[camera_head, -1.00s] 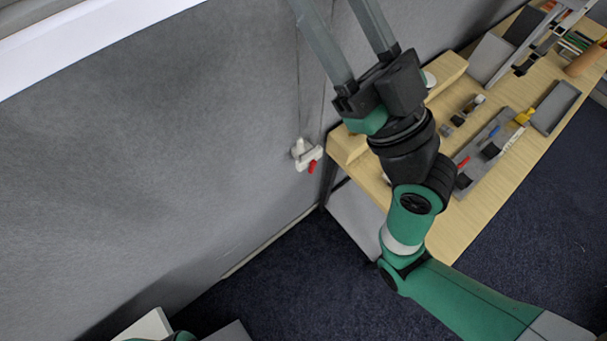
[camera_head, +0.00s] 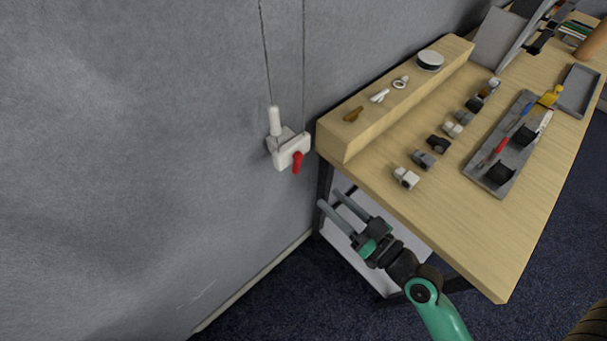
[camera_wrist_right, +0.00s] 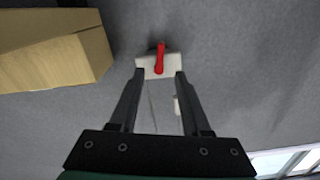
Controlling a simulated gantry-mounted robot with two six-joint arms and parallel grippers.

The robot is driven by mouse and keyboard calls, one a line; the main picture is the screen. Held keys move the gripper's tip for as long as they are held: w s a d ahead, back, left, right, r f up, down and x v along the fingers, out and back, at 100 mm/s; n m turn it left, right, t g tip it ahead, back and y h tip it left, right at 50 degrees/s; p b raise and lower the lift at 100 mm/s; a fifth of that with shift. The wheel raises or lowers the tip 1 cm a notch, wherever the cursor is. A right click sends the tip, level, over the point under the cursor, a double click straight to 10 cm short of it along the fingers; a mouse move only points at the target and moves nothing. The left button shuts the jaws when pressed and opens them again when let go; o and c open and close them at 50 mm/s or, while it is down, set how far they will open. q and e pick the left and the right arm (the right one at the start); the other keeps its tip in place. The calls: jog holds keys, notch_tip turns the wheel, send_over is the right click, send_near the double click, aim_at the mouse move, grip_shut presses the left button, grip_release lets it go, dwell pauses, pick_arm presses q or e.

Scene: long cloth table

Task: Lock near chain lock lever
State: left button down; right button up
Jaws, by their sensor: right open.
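The chain lock is a white block (camera_head: 283,150) on the grey cloth wall, with thin chains running up from it. Its red lever (camera_head: 297,162) hangs down from the block's front. My right gripper (camera_head: 328,198) is below and to the right of the lock, apart from it, with its two fingers spread and empty. In the right wrist view, the red lever (camera_wrist_right: 160,58) and white block (camera_wrist_right: 150,66) show beyond the open fingertips (camera_wrist_right: 158,73). My left gripper does not show.
A wooden table (camera_head: 440,220) stands right of the lock, with a raised wooden shelf block (camera_head: 345,147) close to it. Small parts and a grey tool tray (camera_head: 478,168) lie on the table. The wall left of the lock is clear.

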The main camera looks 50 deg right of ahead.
aim_at(299, 170)
jog(key=w, duration=0.3)
jog(key=w+p, duration=0.1)
jog(key=w, duration=0.3)
jog(key=w+d+p, duration=0.1)
jog(key=w, duration=0.2)
jog(key=shift+w, duration=0.15)
grip_shut()
